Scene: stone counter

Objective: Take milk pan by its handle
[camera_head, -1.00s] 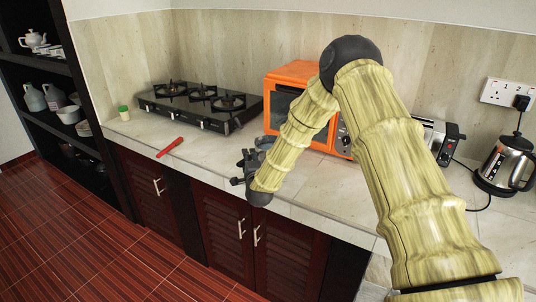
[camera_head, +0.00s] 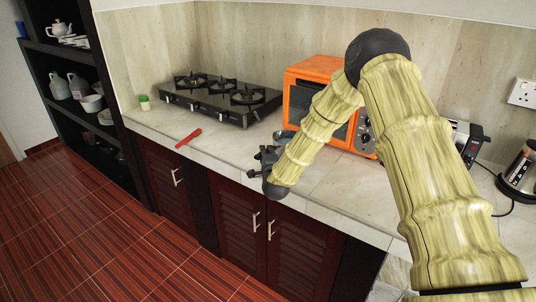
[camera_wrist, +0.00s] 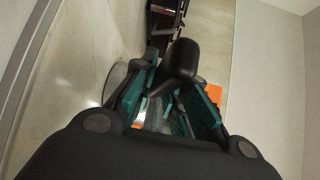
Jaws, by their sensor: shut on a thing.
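My gripper (camera_head: 268,160) is over the front part of the stone counter, in front of the orange oven. In the wrist view, its teal-padded fingers (camera_wrist: 172,112) are shut on the black handle (camera_wrist: 181,62) of the milk pan, whose rounded end stands out between them. A shiny metal part of the pan (camera_wrist: 154,113) shows between the fingers; most of its body is hidden by the gripper. In the head view, a small dark part of the pan (camera_head: 284,135) shows just beyond my gripper. I cannot tell whether the pan touches the counter.
The orange oven (camera_head: 301,104) stands close behind my gripper. A black gas stove (camera_head: 222,101) is at the back left, with a red object (camera_head: 188,138) and a green-lidded jar (camera_head: 144,103) nearby. A toaster (camera_head: 467,142) and kettle (camera_head: 522,170) stand at right.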

